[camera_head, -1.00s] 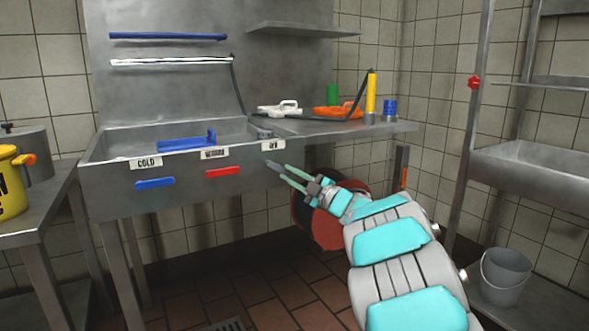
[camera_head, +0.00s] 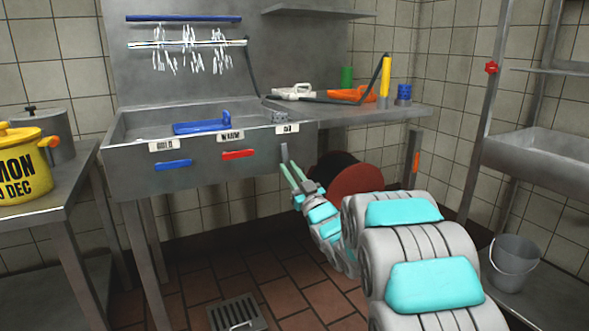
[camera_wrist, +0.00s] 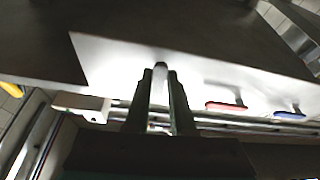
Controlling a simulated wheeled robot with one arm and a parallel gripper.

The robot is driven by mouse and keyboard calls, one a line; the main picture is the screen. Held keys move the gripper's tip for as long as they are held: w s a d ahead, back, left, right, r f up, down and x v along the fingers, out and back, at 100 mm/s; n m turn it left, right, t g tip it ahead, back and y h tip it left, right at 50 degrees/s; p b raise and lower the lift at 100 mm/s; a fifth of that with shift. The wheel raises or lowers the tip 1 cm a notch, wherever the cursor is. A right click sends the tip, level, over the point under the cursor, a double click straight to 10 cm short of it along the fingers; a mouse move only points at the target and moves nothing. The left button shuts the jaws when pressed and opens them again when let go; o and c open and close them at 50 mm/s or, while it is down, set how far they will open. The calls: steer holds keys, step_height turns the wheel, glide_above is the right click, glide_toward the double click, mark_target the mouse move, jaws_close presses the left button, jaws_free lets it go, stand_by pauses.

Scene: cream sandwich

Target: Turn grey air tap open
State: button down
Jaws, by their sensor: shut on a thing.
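The grey air tap (camera_head: 284,152) is a slim lever on the sink front, below the AIR label (camera_head: 287,128). It stands near upright in the head view. My gripper (camera_head: 291,168) reaches up to it from below right, with its two green-grey fingers around the lever. In the wrist view, my gripper (camera_wrist: 159,78) is shut on the grey tap (camera_wrist: 160,68), whose end shows between the fingertips. The fingers hide the rest of the lever.
A blue lever (camera_head: 173,165) and a red lever (camera_head: 238,154) lie level on the sink front (camera_head: 130,180). White streaks (camera_head: 190,50) hang below the upper rail. A red-faced reel (camera_head: 355,182) sits behind my arm.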

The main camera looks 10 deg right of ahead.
steer(key=shift+s+a+f+m+h, duration=0.1)
steer(key=shift+a+m+h, duration=0.35)
steer(key=shift+m, duration=0.65)
steer(key=c, duration=0.8)
jaws_free()
steer(key=shift+o, duration=0.2)
steer(key=v, duration=0.8)
steer(key=shift+a, duration=0.1)
